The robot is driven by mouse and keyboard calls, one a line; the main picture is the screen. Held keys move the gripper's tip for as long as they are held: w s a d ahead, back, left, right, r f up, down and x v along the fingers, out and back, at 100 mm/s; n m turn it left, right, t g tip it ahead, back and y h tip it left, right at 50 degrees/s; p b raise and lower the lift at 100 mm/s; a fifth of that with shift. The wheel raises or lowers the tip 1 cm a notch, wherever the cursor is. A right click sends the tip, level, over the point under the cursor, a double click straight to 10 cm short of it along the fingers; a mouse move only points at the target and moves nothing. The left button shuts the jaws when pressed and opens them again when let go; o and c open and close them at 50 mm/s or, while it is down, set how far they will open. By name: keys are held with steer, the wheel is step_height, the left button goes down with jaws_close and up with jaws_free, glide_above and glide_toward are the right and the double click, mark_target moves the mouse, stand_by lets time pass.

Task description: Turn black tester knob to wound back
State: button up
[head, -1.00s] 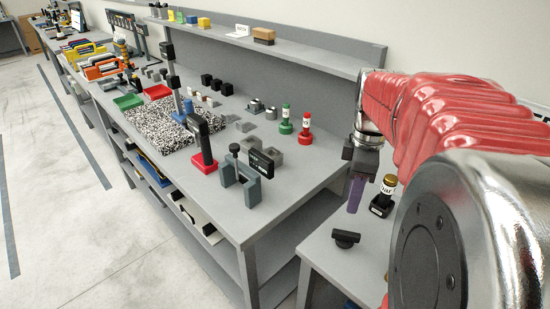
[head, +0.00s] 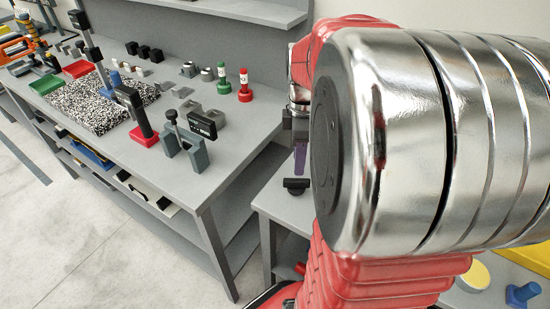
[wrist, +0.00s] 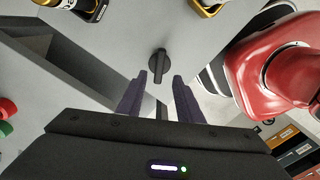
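A black knob (head: 296,184) with a bar-shaped handle is on the grey side table in the head view. In the head view my gripper (head: 301,160) appears just above the knob. I cannot tell the exact height gap. My arm hides much of the side table.
A grey two-post fixture (head: 194,155) with a black top knob stands on the long bench (head: 225,165). Green (head: 222,82) and red (head: 244,90) weights stand behind it. A gap separates bench and side table.

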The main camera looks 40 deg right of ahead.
mark_target(297, 181)
step_height(297, 181, down, 8)
stand_by(0.4)
jaws_close()
steer(key=shift+a, duration=0.15)
stand_by(0.4)
